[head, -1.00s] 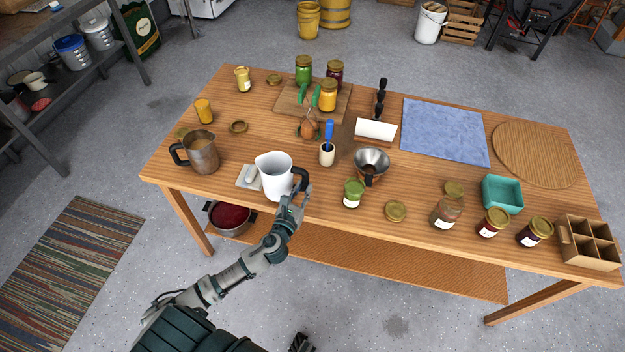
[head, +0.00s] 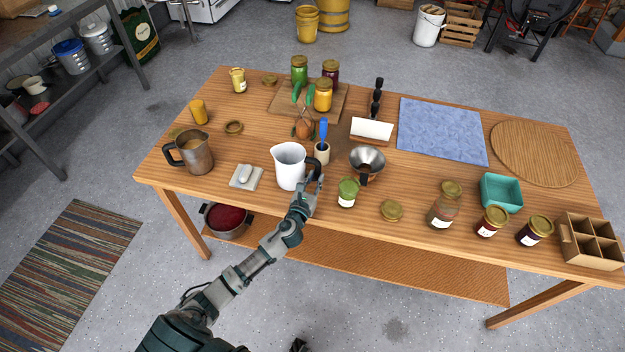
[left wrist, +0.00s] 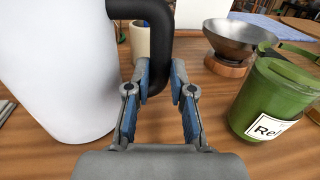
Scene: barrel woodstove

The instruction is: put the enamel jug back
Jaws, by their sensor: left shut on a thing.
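The white enamel jug (head: 289,167) stands upright at the front of the wooden table, its black handle on the right. My left gripper (head: 314,184) is shut on that handle. In the left wrist view the black handle (left wrist: 152,45) runs down between the fingers of my left gripper (left wrist: 158,78), and the white jug body (left wrist: 58,65) fills the left side. I cannot tell whether the jug's base touches the table. My right gripper is not clearly in view.
A green labelled jar (head: 347,192) stands close right of my gripper. A scale-like pale plate (head: 246,177) lies left of the jug. A metal pitcher (head: 195,153) stands farther left.

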